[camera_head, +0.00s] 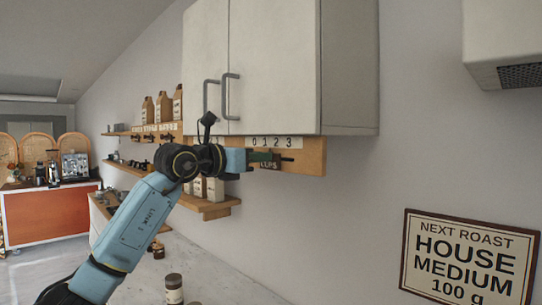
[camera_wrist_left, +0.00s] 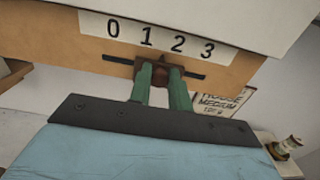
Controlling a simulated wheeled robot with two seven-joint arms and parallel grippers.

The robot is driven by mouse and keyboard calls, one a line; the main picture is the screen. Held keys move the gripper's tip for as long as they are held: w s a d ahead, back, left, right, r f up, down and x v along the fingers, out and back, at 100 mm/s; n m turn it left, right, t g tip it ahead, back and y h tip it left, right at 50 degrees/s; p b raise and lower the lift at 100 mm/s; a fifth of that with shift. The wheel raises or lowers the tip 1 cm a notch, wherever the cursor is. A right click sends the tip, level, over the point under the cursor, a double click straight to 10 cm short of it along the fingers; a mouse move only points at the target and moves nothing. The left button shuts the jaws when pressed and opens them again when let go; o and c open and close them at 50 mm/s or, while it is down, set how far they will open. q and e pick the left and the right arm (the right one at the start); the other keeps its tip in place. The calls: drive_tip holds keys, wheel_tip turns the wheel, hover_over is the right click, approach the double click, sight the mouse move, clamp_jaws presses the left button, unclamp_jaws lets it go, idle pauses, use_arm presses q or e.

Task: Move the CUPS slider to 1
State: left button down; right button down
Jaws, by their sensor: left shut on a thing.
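The CUPS slider is a small brown knob (camera_wrist_left: 160,73) on a dark slot in a wooden board (camera_head: 312,156). A white strip with 0, 1, 2, 3 (camera_wrist_left: 160,37) runs above the slot. In the left wrist view the knob appears below the space between 1 and 2. My left gripper (camera_head: 272,158) reaches the board from the left, its green fingers on either side of the knob and shut on it. In the head view the fingers hide the knob and part of the CUPS label. My right gripper is not in view.
A white cabinet (camera_head: 275,65) with grey handles hangs directly above the board. Wooden shelves (camera_head: 212,209) with bags and other sliders lie farther left. A counter (camera_head: 215,270) with a dark jar (camera_head: 174,289) is below. A roast sign (camera_head: 470,257) hangs at right.

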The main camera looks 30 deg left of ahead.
use_arm(q)
drive_tip(key=shift+w+a, duration=0.2)
drive_tip(key=shift+a, duration=0.35)
drive_tip(key=shift+w+a, duration=0.2)
drive_tip(key=shift+a, duration=0.35)
drive_tip(key=c, duration=1.3)
unclamp_jaws()
drive_tip(key=b+v, duration=0.4)
drive_tip(key=v, duration=0.9)
drive_tip(key=shift+s, duration=0.25)
drive_tip(key=shift+a, duration=0.1)
